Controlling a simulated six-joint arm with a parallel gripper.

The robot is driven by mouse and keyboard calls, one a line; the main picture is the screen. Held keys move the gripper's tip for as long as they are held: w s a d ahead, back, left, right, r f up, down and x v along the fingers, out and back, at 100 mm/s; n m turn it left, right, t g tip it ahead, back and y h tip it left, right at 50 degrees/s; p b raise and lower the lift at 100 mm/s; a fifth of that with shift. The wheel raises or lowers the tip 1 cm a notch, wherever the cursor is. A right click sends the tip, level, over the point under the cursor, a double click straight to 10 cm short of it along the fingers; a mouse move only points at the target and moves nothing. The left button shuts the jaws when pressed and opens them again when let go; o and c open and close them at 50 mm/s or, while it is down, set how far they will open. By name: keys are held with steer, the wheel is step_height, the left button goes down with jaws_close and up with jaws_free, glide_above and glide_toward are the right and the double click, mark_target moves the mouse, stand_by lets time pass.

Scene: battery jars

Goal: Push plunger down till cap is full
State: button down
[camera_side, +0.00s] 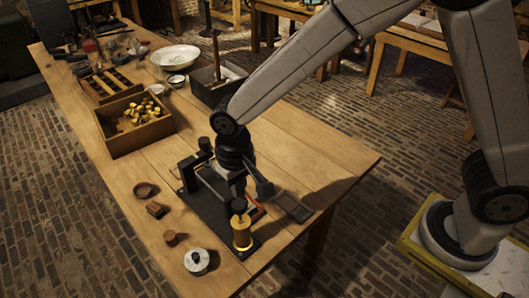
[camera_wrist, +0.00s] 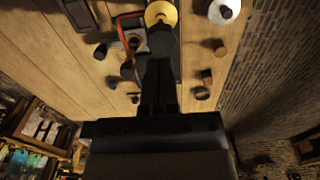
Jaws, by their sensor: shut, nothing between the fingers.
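A brass-yellow cylinder (camera_side: 242,236) stands upright at the front end of a dark base plate (camera_side: 213,197) on the bench. A dark rod or knob tops it. I cannot tell plunger from cap here, and no fill level shows. My gripper (camera_side: 239,203) points down with its fingers shut and empty, at the top of the yellow cylinder. I cannot tell whether it touches.
A white round lid (camera_side: 196,261), a small brown cylinder (camera_side: 171,238) and a brown block (camera_side: 156,210) lie left of the base plate. A dark flat tray (camera_side: 292,206) lies to its right. A wooden box (camera_side: 134,123) of yellow pieces stands further back.

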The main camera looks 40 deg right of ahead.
mark_target(240, 204)
steer(key=shift+f, duration=1.55)
steer(key=shift+f, duration=1.3)
steer(key=shift+s, duration=0.1)
steer(key=shift+r, duration=0.1)
step_height(240, 204, up, 14)
steer(key=shift+r, duration=0.1)
steer(key=shift+w+r, duration=0.25)
steer(key=shift+r, duration=0.9)
